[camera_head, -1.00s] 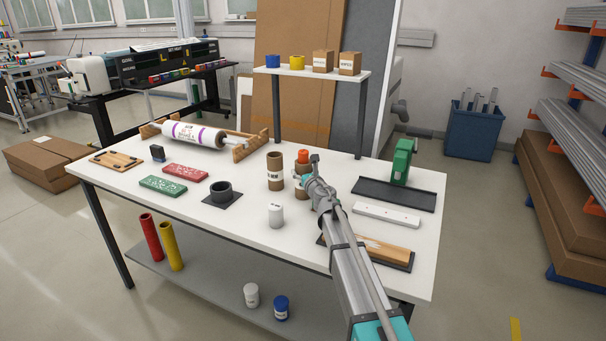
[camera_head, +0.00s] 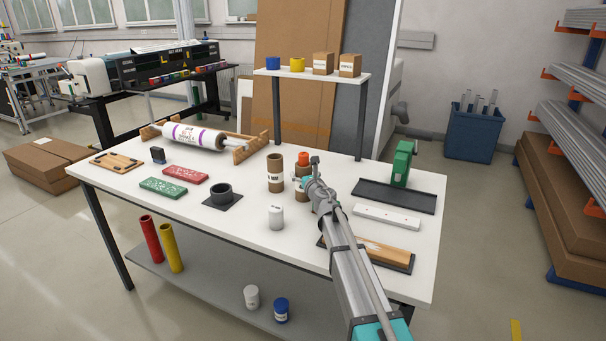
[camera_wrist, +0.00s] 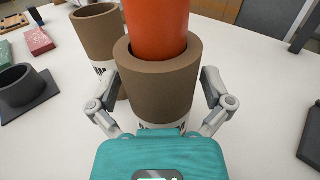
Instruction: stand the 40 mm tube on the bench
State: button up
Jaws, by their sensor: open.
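Two brown cardboard tubes with white labels stand upright side by side on the white bench (camera_head: 330,262). I cannot read either size, so I cannot tell which is the 40 mm one. The left tube (camera_head: 275,164) looks empty at the top; it also shows in the wrist view (camera_wrist: 98,32). The right tube (camera_wrist: 160,90) has an orange cylinder (camera_wrist: 158,28) sticking up out of its mouth. My gripper (camera_wrist: 164,92) is open, with one finger on each side of the right tube; contact is not clear. In the head view, my gripper partly hides this tube (camera_head: 299,184).
A white cylinder (camera_head: 276,217) stands in front of the tubes. A dark round holder (camera_head: 221,194) is to the left.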

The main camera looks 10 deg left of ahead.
jog(key=v, duration=1.2)
dwell(1.4)
